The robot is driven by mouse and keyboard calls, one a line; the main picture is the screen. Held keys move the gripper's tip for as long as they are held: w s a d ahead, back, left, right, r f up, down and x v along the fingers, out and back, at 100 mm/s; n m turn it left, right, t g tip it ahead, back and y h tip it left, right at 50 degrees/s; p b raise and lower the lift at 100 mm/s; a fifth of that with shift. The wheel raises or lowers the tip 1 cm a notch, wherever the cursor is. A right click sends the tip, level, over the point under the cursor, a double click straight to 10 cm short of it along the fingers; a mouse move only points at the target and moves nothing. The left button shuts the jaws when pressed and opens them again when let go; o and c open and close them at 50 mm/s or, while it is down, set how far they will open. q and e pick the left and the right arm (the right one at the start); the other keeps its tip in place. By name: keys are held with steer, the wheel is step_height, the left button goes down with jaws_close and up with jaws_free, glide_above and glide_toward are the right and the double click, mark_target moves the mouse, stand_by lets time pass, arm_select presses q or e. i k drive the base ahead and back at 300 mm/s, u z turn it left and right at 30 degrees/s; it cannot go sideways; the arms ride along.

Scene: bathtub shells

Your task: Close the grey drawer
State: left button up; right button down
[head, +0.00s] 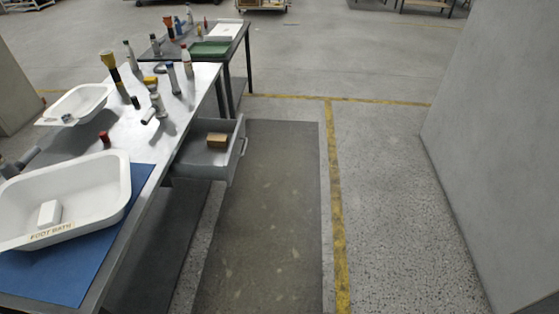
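The grey drawer (207,165) is pulled out from under the metal workbench (143,137), on the bench's right side. A handle (243,148) shows on its outer right face. A small brown box (217,140) lies inside the drawer. Neither of my grippers can be made out with certainty. A grey cylindrical shape at the far left edge, beside the bench, is too small to identify.
A white foot bath (112,184) sits on a blue mat (61,281) on the bench. A smaller white tub (101,91) and several bottles stand farther back. A dark mat (265,230) covers open floor right of the drawer. A grey wall (500,130) stands at right.

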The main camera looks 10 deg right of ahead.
mark_target(194, 159)
steer(key=z, duration=0.1)
steer(key=i, duration=1.25)
steer(key=u, duration=0.75)
